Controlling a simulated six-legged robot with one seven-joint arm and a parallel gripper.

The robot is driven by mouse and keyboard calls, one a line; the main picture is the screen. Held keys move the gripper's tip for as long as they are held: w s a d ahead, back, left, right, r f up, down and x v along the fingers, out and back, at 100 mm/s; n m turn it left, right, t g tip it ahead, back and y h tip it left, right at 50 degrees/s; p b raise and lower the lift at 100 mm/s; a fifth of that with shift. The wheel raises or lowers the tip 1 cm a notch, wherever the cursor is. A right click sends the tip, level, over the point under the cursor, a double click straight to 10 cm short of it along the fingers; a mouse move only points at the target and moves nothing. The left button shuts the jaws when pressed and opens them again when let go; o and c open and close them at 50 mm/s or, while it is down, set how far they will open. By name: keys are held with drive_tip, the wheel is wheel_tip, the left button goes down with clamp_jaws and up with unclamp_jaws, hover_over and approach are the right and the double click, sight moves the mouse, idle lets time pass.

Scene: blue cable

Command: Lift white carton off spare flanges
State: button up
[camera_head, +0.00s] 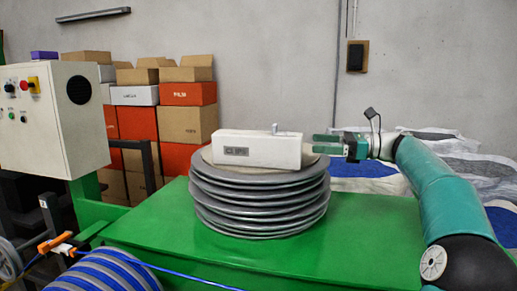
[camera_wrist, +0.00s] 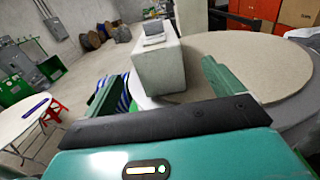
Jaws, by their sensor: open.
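The white carton (camera_head: 285,150) lies flat on a round tan board on top of the stack of grey flanges (camera_head: 260,208). A small light object sits on the carton's top. My gripper (camera_head: 322,143) is at the carton's right end, its fingers pointing left. In the wrist view the carton (camera_wrist: 158,68) shows end-on ahead of my open gripper (camera_wrist: 160,82), between the lines of its two green fingers. The right finger is over the tan board. I cannot tell whether the fingertips reach past the carton's near end. No contact shows.
The stack stands on a green table (camera_head: 345,235) with bare room to its right. A control box (camera_head: 50,115) stands at the left, a blue cable reel (camera_head: 105,275) at front left. Cardboard boxes (camera_head: 185,123) are piled behind; white and blue sacks (camera_head: 365,172) lie behind right.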

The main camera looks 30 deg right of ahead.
sight(284, 139)
drive_tip(key=x, duration=0.4)
drive_tip(key=shift+a, duration=0.35)
drive_tip(key=shift+w+a, duration=0.2)
drive_tip(key=shift+w, duration=0.15)
drive_tip(key=shift+x, duration=2.6)
drive_tip(key=shift+r, duration=0.1)
drive_tip(key=c, duration=1.8)
drive_tip(key=shift+r, duration=0.1)
clamp_jaws()
